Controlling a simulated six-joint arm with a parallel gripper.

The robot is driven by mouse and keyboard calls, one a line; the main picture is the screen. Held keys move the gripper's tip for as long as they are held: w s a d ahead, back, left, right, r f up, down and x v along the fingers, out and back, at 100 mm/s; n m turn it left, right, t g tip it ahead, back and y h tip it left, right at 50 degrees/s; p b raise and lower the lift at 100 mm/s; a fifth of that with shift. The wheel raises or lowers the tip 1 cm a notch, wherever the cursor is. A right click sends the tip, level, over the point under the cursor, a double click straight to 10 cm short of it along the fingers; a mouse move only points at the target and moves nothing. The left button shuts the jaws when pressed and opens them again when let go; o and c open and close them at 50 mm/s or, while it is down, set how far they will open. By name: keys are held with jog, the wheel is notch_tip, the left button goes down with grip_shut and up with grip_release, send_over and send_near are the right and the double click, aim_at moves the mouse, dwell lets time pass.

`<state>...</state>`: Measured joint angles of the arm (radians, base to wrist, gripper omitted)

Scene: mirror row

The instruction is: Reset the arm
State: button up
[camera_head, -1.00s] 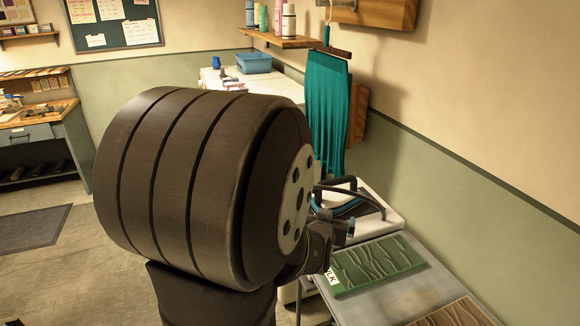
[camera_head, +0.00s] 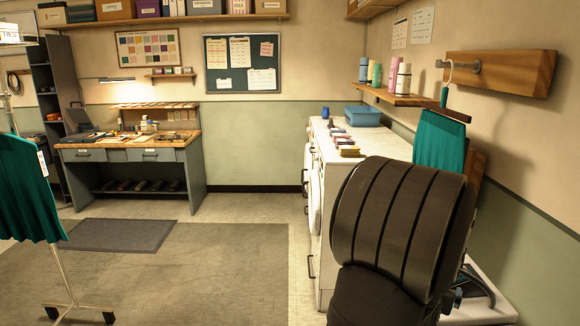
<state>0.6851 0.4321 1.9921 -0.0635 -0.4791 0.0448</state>
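My arm's thick dark ribbed link (camera_head: 400,222) fills the lower right of the head view. It stands in front of the right end of the white counter. My gripper is hidden behind this link. A small dark part shows at the link's lower right edge, but I cannot tell whether it belongs to my wrist or to the black-handled thing on the white surface there. I see no fingertips and nothing held.
White machines (camera_head: 322,175) with a blue bin (camera_head: 363,115) on top stand left of my arm. A teal garment (camera_head: 438,140) hangs at the right wall below a wooden rail (camera_head: 510,72). Another teal garment (camera_head: 25,190) hangs at far left. The middle floor (camera_head: 210,262) is clear.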

jog(key=shift+s+a+r, duration=0.25)
jog(key=shift+s+a, duration=0.15)
jog(key=shift+s, duration=0.15)
dwell(0.4)
